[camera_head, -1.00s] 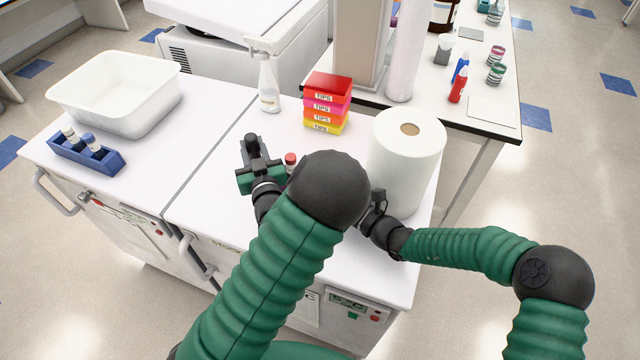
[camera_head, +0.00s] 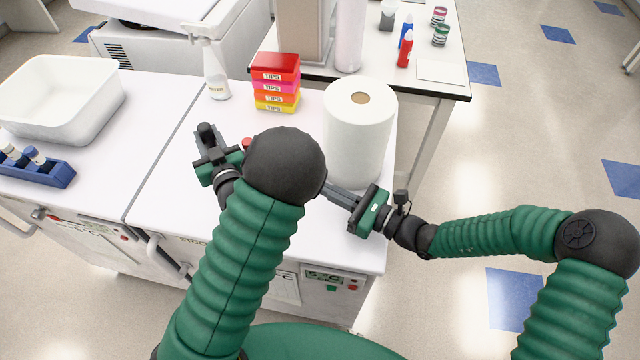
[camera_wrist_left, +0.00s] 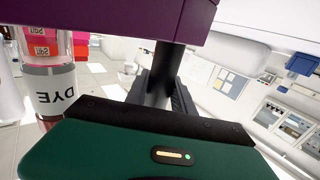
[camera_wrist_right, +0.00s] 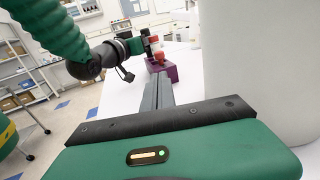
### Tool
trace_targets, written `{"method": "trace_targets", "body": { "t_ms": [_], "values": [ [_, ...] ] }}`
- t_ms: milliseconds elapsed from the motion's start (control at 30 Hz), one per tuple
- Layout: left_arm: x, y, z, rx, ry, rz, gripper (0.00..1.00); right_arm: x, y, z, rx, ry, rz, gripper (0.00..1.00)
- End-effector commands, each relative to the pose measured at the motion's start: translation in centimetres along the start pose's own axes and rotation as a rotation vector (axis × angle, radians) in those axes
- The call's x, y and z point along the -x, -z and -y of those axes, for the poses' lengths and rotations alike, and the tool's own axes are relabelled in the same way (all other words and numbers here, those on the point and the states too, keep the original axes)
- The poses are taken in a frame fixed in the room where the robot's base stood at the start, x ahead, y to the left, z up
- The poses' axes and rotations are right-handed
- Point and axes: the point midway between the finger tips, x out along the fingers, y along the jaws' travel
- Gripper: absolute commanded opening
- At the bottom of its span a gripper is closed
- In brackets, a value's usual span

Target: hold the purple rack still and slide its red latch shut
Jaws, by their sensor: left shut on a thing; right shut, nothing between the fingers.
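The purple rack (camera_wrist_right: 172,71) stands on the white bench in the right wrist view; its purple side (camera_wrist_left: 130,16) fills the top of the left wrist view. In the head view my left arm hides it. A tube labelled DYE (camera_wrist_left: 50,92) shows beside the rack. A small red part (camera_wrist_right: 158,58) shows at the rack; I cannot tell whether it is the latch.
A paper towel roll (camera_head: 358,130) stands close beside my right gripper. Tip boxes (camera_head: 276,82) and a spray bottle (camera_head: 215,75) stand behind. A white tub (camera_head: 60,105) and blue tube rack (camera_head: 45,172) are at left. The bench's front right is clear.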

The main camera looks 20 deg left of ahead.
Motion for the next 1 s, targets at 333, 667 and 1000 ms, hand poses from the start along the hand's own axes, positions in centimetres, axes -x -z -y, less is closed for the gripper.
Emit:
{"method": "trace_targets", "body": {
  "t_ms": [333, 667, 1000],
  "values": [
    [0.0, 0.1, 0.0, 0.0, 0.001, -0.001, 0.43, -0.1, 0.0, 0.0, 0.0, 0.0, 0.0, 0.0],
    [0.0, 0.0, 0.0, 0.001, 0.001, -0.001, 0.55, -0.1, 0.0, 0.0, 0.0, 0.001, 0.0, 0.0],
    [4.7, -0.1, -0.1, 0.0, -0.002, 0.002, 0.55, -0.1, 0.0, 0.0, 0.0, 0.001, 0.0, 0.0]
  ]
}}
